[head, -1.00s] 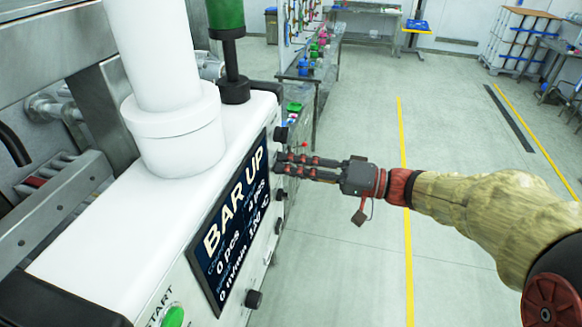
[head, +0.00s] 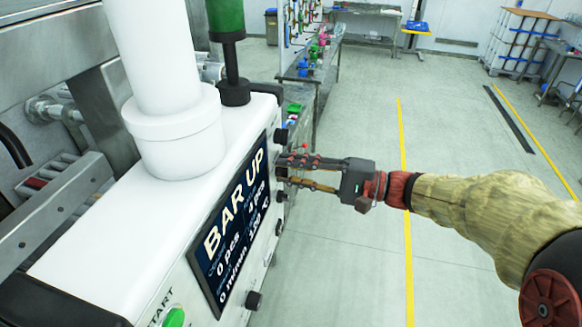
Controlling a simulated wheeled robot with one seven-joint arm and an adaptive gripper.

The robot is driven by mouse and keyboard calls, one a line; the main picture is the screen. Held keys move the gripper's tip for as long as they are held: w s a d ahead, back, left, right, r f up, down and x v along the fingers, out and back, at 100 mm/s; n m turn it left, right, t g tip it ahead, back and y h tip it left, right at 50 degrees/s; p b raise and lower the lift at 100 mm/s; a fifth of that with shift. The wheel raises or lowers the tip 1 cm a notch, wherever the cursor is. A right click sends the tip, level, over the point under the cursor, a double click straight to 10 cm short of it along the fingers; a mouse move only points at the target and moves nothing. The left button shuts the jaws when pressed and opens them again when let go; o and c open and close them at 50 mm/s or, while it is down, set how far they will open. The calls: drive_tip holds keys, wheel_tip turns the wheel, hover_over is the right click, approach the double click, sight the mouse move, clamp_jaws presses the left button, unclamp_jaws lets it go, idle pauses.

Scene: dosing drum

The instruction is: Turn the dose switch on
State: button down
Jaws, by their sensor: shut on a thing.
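The dosing machine's white panel (head: 232,195) has a dark screen reading "BAR UP" and stands at the left. My gripper (head: 282,168) is at the panel's right edge, fingers pointing left, shut on a small control there, which I take as the dose switch. The fingers hide most of that control, so its position cannot be read. No label for it is legible.
Black knobs stick out along the same edge, one above my gripper (head: 281,135) and another lower down (head: 254,300). A green START button (head: 174,316) is at the bottom. Open floor lies to the right, with a yellow line.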

drive_tip(key=shift+f+m+p, duration=0.1)
drive_tip(key=shift+m+p, duration=0.75)
drive_tip(key=shift+m, duration=1.05)
drive_tip(key=c, duration=1.6)
unclamp_jaws()
drive_tip(key=shift+o, duration=0.6)
drive_tip(key=shift+d, duration=0.1)
drive_tip(key=v, duration=1.1)
drive_tip(key=shift+s+d, duration=0.15)
drive_tip(key=shift+d, duration=0.25)
